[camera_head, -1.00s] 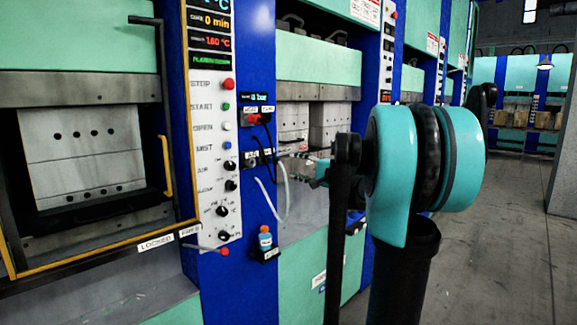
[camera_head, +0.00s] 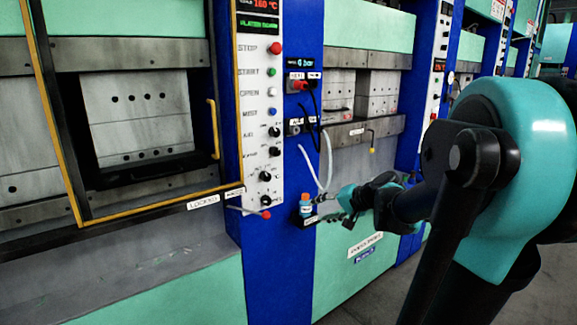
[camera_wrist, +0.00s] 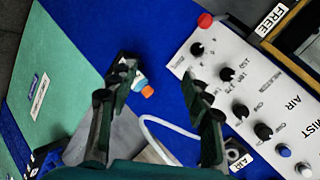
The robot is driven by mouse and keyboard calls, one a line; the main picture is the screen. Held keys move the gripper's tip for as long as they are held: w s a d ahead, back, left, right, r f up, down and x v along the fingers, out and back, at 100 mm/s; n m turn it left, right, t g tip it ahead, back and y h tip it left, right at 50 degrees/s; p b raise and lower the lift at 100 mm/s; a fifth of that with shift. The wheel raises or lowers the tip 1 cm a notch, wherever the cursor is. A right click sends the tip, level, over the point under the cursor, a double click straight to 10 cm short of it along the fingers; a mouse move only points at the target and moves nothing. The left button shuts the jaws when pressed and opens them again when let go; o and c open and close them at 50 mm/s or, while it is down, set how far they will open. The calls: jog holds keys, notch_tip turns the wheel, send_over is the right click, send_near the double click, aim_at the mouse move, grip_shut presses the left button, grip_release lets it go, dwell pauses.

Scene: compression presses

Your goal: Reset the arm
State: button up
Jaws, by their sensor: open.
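My gripper (camera_head: 338,204) is at the end of my arm, in front of the blue column at the lower middle of the head view. In the wrist view my gripper (camera_wrist: 156,82) shows two dark fingers spread apart with nothing held between them. A small blue-and-white bottle with an orange cap (camera_head: 306,203) sits in a black holder on the blue column, just left of the gripper. In the wrist view the bottle (camera_wrist: 141,84) appears between the fingers, beyond them. Whether the fingertips touch anything is not clear.
A white control panel (camera_head: 257,110) with buttons and knobs stands left of the gripper. A lever with a red knob (camera_head: 265,214) sticks out below it. White hoses (camera_head: 327,160) hang close above the gripper. A press with a yellow-edged guard (camera_head: 215,130) is at left.

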jog(key=s+d+f+n+g+h, duration=0.2)
jog(key=s+d+f+h, duration=0.1)
jog(key=s+f, duration=0.6)
jog(key=s+d+f+n+g+h, duration=0.2)
jog(key=s+d+f+n+h, duration=0.1)
jog(key=s+f, duration=0.7)
jog(key=shift+s+d+h, duration=0.7)
jog(key=shift+s+h, duration=0.1)
jog(key=shift+h, duration=0.2)
